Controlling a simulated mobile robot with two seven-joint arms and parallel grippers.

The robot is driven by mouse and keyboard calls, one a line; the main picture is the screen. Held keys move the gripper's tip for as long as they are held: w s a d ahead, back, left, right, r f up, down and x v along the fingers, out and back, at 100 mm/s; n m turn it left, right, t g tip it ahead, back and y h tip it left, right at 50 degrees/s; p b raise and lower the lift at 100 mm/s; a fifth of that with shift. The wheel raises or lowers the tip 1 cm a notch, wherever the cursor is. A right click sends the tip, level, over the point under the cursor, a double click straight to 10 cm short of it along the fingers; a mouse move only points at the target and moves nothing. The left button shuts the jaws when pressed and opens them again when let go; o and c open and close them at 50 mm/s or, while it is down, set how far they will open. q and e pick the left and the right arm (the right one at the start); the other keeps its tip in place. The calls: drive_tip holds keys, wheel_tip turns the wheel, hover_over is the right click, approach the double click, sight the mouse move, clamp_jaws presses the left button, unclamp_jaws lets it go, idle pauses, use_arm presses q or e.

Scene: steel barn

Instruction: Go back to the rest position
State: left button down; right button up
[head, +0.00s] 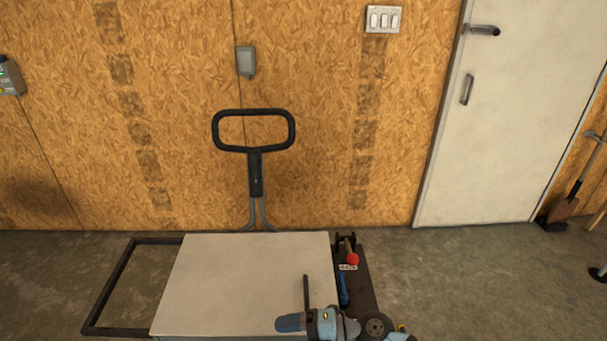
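In front of me stands a cart with a pale flat top (245,280).
The cart's black loop handle (253,150) rises at the back. A black frame (112,290) juts out left. A dark side rack (362,290) holds a red-ended tool (352,257) and a blue one (343,288). A white door (495,130) and a shovel (575,190) stand right.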

drive_tip(key=d+r+m+t+h, duration=0.1)
drive_tip(key=d+m+t+h, duration=0.3)
drive_tip(key=m+t, duration=0.5)
drive_tip(key=d+m+t+h, duration=0.1)
drive_tip(key=d+m+t, duration=0.55)
drive_tip(key=m, duration=0.45)
drive_tip(key=s+d+f+m+g+h, duration=0.4)
drive_tip(key=s+d+f+m+h, duration=0.45)
drive_tip(key=s+d+f, duration=0.2)
use_arm(q)
wheel_tip(320, 180, up, 14)
drive_tip(key=s+a+p, duration=0.1)
drive_tip(key=p, duration=1.7)
drive_tip(key=shift+r+p, duration=0.25)
drive_tip(key=shift+p, duration=0.05)
use_arm(e)
wheel_tip(320, 180, up, 14)
drive_tip(key=s+d, duration=0.1)
drive_tip(key=shift+s+f, duration=0.15)
use_arm(q)
drive_tip(key=shift+r, duration=0.2)
use_arm(e)
drive_tip(key=shift+d+g+y, duration=0.1)
drive_tip(key=shift+g+y, duration=0.15)
